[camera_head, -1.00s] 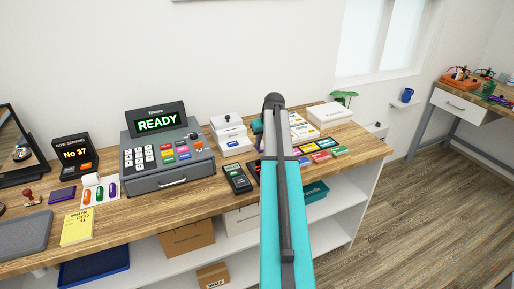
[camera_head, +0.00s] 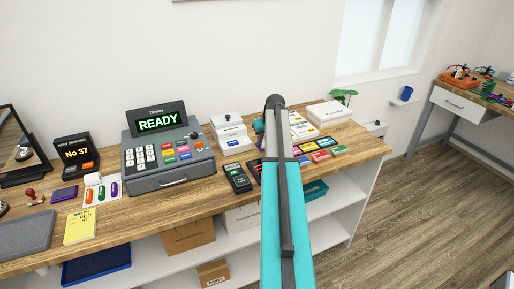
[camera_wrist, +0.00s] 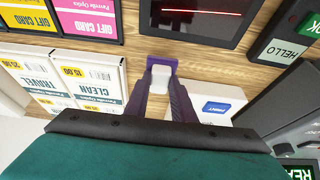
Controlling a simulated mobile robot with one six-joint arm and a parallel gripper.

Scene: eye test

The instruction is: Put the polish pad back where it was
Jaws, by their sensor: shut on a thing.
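My gripper shows in the wrist view (camera_wrist: 163,85), with purple fingers closed on a small pale block (camera_wrist: 163,74), apparently the polish pad. In the head view my arm hides the pad and most of the gripper; only a teal and purple part shows left of the arm. No clear mark of the pad's former place shows.
White CLEAN and TRAVEL boxes (camera_wrist: 95,85) stand close left in the wrist view, a white unit with a PRINT button (camera_wrist: 217,107) close right. A dark panel (camera_wrist: 205,18) and card reader (camera_wrist: 290,32) lie beyond. The till (camera_head: 168,155) stands left on the counter (camera_head: 150,212).

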